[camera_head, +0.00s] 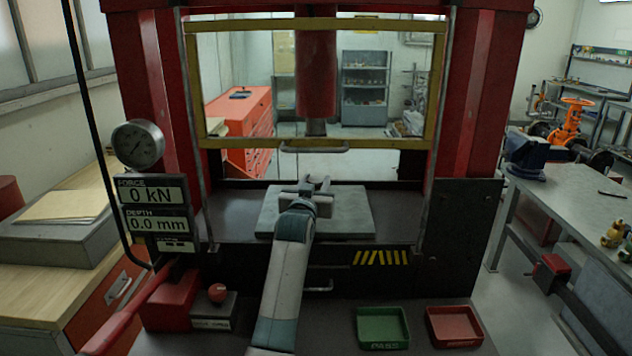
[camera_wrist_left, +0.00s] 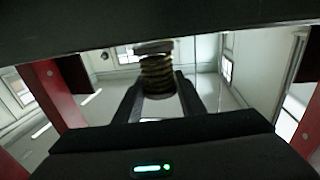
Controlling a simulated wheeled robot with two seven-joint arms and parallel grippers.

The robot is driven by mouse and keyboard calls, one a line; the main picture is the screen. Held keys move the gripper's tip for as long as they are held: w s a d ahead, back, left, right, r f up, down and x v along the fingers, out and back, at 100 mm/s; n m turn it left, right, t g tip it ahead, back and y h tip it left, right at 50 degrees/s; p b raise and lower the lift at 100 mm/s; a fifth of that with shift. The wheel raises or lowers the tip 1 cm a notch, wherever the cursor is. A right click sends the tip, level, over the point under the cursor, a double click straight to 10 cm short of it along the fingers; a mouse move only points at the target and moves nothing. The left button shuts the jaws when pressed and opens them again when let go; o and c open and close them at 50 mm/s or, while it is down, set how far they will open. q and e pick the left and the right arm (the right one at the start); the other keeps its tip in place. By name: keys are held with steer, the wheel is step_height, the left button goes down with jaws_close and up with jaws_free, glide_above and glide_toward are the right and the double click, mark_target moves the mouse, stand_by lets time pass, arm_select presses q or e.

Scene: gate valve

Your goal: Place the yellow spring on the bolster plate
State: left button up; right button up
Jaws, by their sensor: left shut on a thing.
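The yellow spring (camera_wrist_left: 157,75) shows in the left wrist view as a dull yellow coil, standing between the two fingers of my left gripper (camera_wrist_left: 158,100). The gripper is shut on it. In the head view my left gripper (camera_head: 308,188) is over the grey bolster plate (camera_head: 350,215), inside the press opening and below the ram. The spring cannot be made out in the head view. Whether it touches the plate cannot be told. My right gripper is not in view.
The red ram (camera_head: 316,75) hangs above the plate, behind the raised yellow-framed guard (camera_head: 318,143). Red press columns stand on both sides. The readout (camera_head: 155,210) shows 0 kN and 0.0 mm. A green PASS tray (camera_head: 382,328) and a red tray (camera_head: 455,326) sit in front.

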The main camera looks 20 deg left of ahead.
arm_select(q)
steer(key=shift+f, duration=0.25)
steer(key=o, duration=1.3)
steer(key=shift+r, duration=0.45)
steer(key=shift+s, duration=0.1)
steer(key=s+b, duration=0.1)
steer(key=s, duration=0.2)
steer(key=s+b, duration=0.1)
steer(key=s, duration=0.3)
steer(key=s+d+b, duration=0.1)
steer(key=s, duration=0.2)
steer(key=shift+s+d, duration=0.1)
steer(key=shift+s, duration=0.1)
steer(key=shift+s+r+b, duration=0.1)
steer(key=shift+s+b, duration=0.2)
steer(key=shift+s, duration=0.35)
